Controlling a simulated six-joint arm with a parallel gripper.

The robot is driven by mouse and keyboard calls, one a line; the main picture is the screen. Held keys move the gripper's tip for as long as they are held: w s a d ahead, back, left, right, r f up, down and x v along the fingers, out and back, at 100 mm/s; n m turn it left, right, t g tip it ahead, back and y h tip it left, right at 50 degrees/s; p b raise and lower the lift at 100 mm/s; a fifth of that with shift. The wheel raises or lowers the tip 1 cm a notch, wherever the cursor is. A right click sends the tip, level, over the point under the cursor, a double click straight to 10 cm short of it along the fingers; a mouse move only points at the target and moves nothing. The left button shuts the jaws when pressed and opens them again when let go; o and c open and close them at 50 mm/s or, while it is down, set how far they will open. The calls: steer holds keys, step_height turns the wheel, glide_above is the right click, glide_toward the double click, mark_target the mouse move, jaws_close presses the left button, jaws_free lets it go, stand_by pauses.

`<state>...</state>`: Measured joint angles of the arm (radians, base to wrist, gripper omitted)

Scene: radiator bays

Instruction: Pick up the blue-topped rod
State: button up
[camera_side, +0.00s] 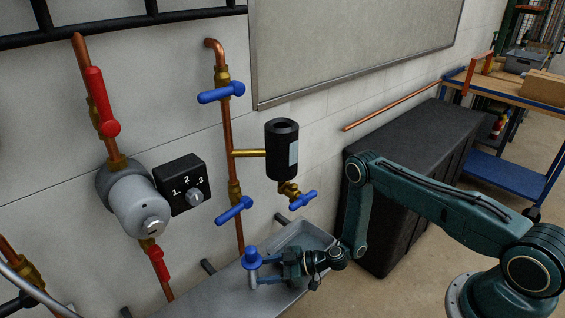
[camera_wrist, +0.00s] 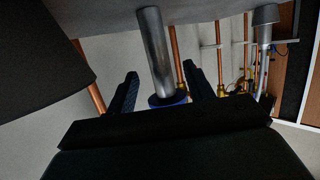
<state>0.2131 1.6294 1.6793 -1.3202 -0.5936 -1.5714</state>
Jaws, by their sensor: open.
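The blue-topped rod (camera_side: 252,258) stands upright on a grey metal shelf (camera_side: 225,292) below the pipework. It has a wide blue cap and a grey shaft. In the wrist view its grey shaft (camera_wrist: 158,55) and part of its blue cap (camera_wrist: 168,100) show between my two fingers, the picture being upside down. My gripper (camera_side: 258,271) is open, level with the shelf and pointing left at the rod. In the wrist view a gap shows on each side of the shaft between my fingers (camera_wrist: 160,72). The cap is partly hidden behind the gripper body there.
Copper pipes (camera_side: 227,130) with blue valve handles (camera_side: 235,210) rise close behind the rod. A black cylinder (camera_side: 283,155) hangs above. A large black cabinet (camera_side: 405,180) stands to the right.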

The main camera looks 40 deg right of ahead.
mark_target(253, 271)
steer(key=shift+x, duration=2.3)
jaws_close()
steer(key=shift+r, duration=0.15)
step_height(253, 271, up, 20)
steer(key=shift+f, duration=0.15)
